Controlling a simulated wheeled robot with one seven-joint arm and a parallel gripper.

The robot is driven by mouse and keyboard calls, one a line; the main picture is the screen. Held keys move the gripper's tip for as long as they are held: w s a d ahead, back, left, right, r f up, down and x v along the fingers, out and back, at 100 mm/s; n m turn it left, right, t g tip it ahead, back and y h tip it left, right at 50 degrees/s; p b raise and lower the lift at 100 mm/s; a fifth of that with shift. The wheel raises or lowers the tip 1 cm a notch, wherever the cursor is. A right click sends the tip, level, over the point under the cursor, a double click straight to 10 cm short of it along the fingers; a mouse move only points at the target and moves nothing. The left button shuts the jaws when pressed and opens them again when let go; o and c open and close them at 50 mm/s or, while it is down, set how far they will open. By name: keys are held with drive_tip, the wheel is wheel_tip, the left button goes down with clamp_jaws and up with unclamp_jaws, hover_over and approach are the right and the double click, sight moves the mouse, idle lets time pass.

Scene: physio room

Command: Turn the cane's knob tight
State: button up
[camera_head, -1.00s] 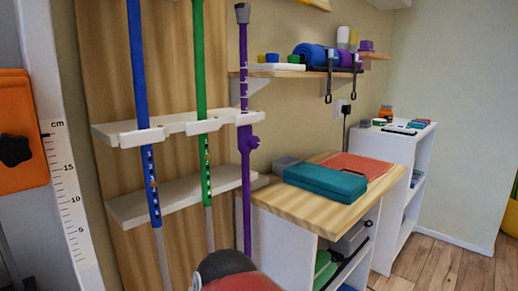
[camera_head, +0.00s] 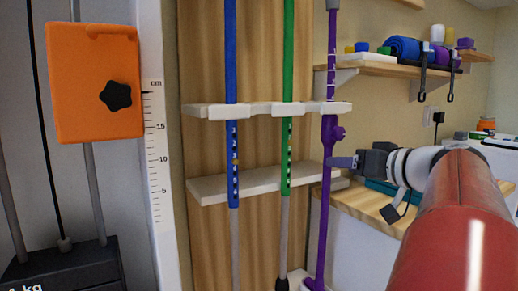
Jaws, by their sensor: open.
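The purple cane (camera_head: 325,205) stands upright in the wall rack at the right end. Its purple knob (camera_head: 338,133) sticks out to the right just below the upper rack shelf. My gripper (camera_head: 336,161) reaches in from the right, its fingers pointing left, a little below the knob. Its finger tips look close to the cane's shaft; whether they touch it, I cannot tell. The gripper is open and the knob is outside it. Only one finger shows clearly from this side.
A blue cane (camera_head: 232,150) and a green cane (camera_head: 286,150) stand left of the purple one in the white rack (camera_head: 210,110). The lower rack shelf (camera_head: 215,188) lies just below gripper height. An orange block with a black knob (camera_head: 95,85) is at far left. A wooden-topped cabinet (camera_head: 365,208) stands behind my arm.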

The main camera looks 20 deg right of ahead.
sight(342, 135)
drive_tip(key=s+d+r+n+t, duration=0.2)
drive_tip(key=d+r+n, duration=0.1)
drive_tip(key=d+r, duration=0.15)
drive_tip(key=w, duration=0.7)
drive_tip(key=shift+w+a+r+p, duration=0.25)
drive_tip(key=shift+a+r+p, duration=0.05)
drive_tip(key=shift+a+r, duration=0.1)
